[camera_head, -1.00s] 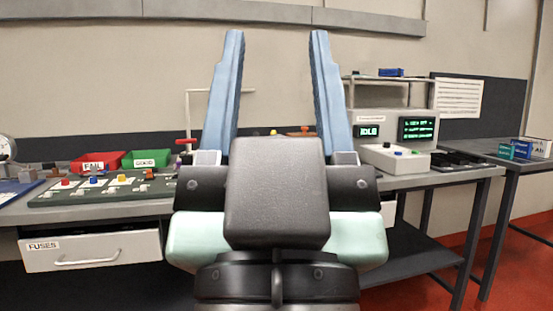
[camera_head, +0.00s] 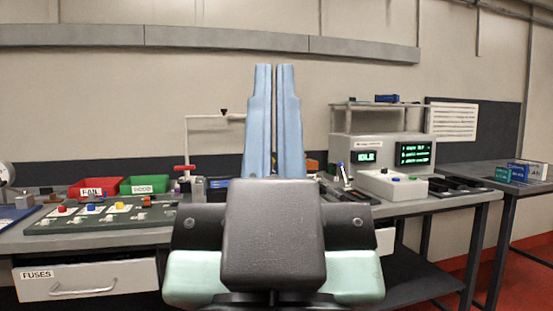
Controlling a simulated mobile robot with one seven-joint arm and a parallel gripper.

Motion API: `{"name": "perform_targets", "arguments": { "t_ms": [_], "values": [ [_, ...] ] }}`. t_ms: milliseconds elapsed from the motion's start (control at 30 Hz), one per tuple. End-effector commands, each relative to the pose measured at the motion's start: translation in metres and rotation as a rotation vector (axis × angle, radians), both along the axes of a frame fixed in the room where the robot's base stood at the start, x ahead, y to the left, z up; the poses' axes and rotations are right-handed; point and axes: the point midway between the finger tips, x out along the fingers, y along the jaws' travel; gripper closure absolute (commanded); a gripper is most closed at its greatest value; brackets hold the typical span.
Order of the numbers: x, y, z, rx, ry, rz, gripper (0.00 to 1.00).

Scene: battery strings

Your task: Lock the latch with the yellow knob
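A small yellow knob (camera_head: 120,206) shows on the dark green board (camera_head: 92,222) at the left of the workbench. It is in a row with a red knob (camera_head: 62,209), a blue knob (camera_head: 91,208) and a brown knob (camera_head: 149,203). The latch parts at these knobs are too small to tell locked from unlocked. My gripper (camera_head: 275,70) points upward in the middle of the view, well to the right of the board. Its two blue fingers are nearly together, with a thin gap and nothing visible held. My gripper hides the middle of the bench.
A red FAIL bin (camera_head: 95,187) and a green bin (camera_head: 146,185) stand behind the board. A stand with a red handle (camera_head: 185,168) is right of them. The IDLE test unit (camera_head: 383,150) stands right of my gripper. A FUSES drawer (camera_head: 85,278) is under the bench.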

Motion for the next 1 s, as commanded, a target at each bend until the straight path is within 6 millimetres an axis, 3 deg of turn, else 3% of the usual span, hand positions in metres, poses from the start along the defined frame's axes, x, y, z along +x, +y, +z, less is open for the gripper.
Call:
{"name": "perform_targets", "arguments": {
  "t_ms": [33,167,800,1000],
  "values": [
    [0.000,0.000,0.020,0.000,0.000,0.000,1.00],
    [0.000,0.000,0.058,0.000,-0.001,0.000,1.00],
    [0.000,0.001,0.278,-0.001,-0.001,0.002,1.00],
    [0.000,0.001,0.316,-0.001,-0.001,0.002,1.00]
  ]
}}
